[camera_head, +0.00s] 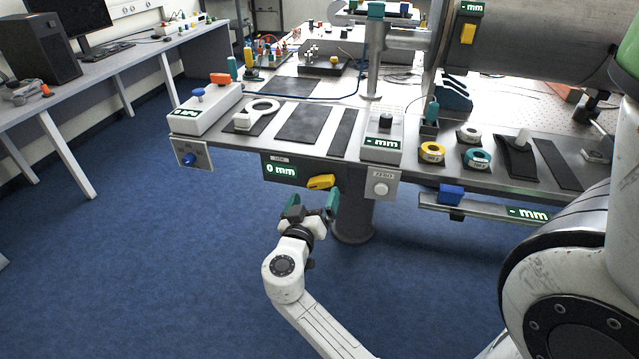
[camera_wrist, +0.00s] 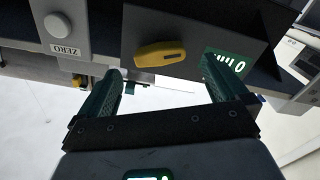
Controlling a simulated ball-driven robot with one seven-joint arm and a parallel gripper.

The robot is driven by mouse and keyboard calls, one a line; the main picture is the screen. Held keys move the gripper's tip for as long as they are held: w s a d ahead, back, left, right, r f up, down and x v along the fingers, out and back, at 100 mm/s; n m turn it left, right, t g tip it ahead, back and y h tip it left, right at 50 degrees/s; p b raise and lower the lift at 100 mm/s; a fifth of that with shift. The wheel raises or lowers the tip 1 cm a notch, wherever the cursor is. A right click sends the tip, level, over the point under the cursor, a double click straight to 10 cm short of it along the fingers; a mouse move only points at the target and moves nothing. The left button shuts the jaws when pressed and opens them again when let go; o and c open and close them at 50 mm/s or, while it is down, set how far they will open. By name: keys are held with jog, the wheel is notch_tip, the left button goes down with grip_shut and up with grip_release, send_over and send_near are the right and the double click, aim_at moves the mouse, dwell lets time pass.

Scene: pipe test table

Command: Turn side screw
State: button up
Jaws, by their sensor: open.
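The side screw is a yellow knob (camera_head: 321,181) on the dark front panel of the table, right of a green display reading 0 mm (camera_head: 281,170). In the wrist view the yellow knob (camera_wrist: 160,53) lies about level, with the display (camera_wrist: 226,62) to its right. My gripper (camera_head: 312,203) is open and empty, in front of and just below the knob. In the wrist view the green fingers of my gripper (camera_wrist: 161,72) stand apart, one to each side of the knob's place in the picture. The knob appears beyond the fingertips, with no contact visible.
A white ZERO button box (camera_head: 381,187) hangs right of the knob. A box with a blue knob (camera_head: 191,158) hangs at the left corner. A rail with a blue slider (camera_head: 451,194) runs at right. The table leg (camera_head: 352,222) stands behind my gripper. Blue floor is free at left.

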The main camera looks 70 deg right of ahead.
aim_at(319, 186)
jog(key=d, duration=0.5)
jog(key=shift+w+d+p, duration=0.25)
jog(key=shift+d+p, duration=0.15)
